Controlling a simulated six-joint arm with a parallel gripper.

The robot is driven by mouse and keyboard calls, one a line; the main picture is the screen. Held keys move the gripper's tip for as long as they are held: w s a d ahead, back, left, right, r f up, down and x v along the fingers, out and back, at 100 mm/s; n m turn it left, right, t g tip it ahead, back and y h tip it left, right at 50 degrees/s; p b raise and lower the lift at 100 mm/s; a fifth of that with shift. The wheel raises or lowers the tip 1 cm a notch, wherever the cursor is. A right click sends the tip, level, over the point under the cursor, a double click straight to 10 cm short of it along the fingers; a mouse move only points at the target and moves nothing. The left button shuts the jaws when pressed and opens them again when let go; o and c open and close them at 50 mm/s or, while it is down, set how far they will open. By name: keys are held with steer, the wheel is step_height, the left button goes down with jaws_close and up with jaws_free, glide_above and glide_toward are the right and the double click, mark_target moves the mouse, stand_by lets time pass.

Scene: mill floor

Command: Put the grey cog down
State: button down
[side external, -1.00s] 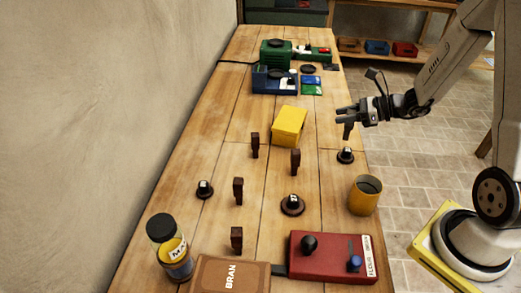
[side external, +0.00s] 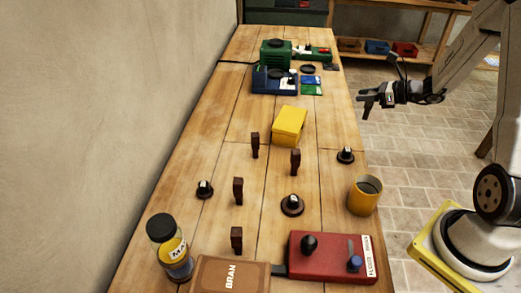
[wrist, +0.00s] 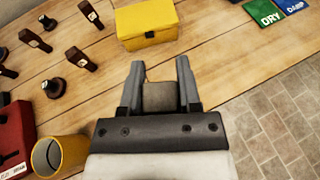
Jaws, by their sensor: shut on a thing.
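My gripper (side external: 370,98) is raised off the right edge of the table, over the floor in the side view. In the wrist view, my gripper (wrist: 159,80) has its two fingers on either side of a plain grey-brown blocky thing (wrist: 159,97), and is shut on it. A dark piece hangs below the gripper in the side view, too small to tell apart from a finger. I cannot tell from its shape whether the held thing is the grey cog. No other grey cog shows clearly.
The wooden table (side external: 225,130) holds a yellow box (side external: 289,126), several brown upright pegs (side external: 238,190), black round-based pieces (side external: 345,156), a yellow mug (side external: 364,196), a red lever box (side external: 330,258), a jar (side external: 170,250) and a BRAN box (side external: 232,276).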

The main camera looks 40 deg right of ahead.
steer(key=w+d+f, duration=0.4)
steer(key=w+f, duration=0.4)
steer(key=w, duration=0.2)
steer(key=shift+d, duration=0.2)
steer(key=shift+w+f, duration=0.15)
steer(key=shift+f, duration=0.05)
steer(key=shift+w+d+f, duration=0.15)
steer(key=shift+f, duration=1.6)
steer(key=shift+f, duration=0.1)
steer(key=shift+c, duration=1.5)
jaws_free()
